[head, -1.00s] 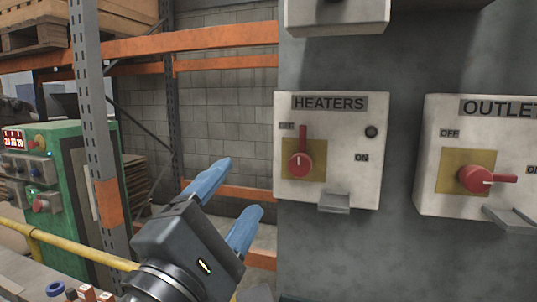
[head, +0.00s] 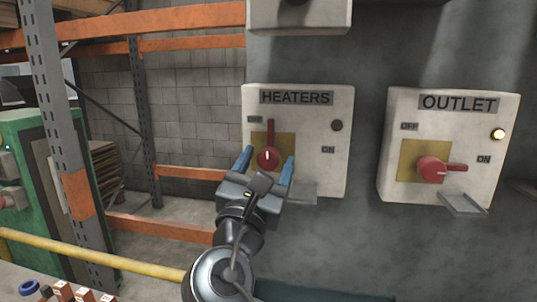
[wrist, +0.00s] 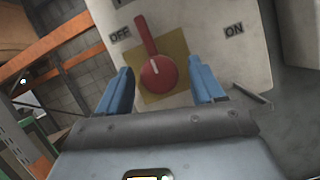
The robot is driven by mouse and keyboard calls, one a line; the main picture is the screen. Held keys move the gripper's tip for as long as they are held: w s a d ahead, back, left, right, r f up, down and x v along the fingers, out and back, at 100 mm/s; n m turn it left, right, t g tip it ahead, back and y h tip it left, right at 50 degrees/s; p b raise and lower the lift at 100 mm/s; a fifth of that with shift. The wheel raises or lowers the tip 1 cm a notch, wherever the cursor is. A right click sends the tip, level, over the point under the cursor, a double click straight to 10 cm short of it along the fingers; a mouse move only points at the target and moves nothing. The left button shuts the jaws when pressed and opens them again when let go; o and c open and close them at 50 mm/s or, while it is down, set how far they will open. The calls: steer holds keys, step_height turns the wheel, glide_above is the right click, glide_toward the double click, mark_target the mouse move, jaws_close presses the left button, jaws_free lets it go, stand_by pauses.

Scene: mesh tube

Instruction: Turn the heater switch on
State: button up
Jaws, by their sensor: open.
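The heater switch is a red rotary knob (head: 268,158) on a yellow plate, on a white box labelled HEATERS (head: 339,110). Its handle points up toward OFF, and the small lamp (head: 337,126) on the box is dark. My gripper (head: 267,163) is open in front of this box, with its blue fingers to the left and right of the knob. In the wrist view the red knob (wrist: 158,73) stands between and beyond the two finger tips, with clear gaps on both sides. I cannot tell how far the tips are from the box.
An OUTLET box (head: 447,190) to the right has its red knob (head: 432,169) turned to ON and its lamp lit. A small grey ledge (head: 301,199) juts out below the heater box. Orange and grey racking (head: 160,228) and a green machine stand at the left.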

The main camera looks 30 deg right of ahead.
steer(key=shift+w+d+r, duration=0.25)
steer(key=shift+w+d, duration=0.2)
steer(key=shift+w, duration=0.05)
steer(key=c, duration=1)
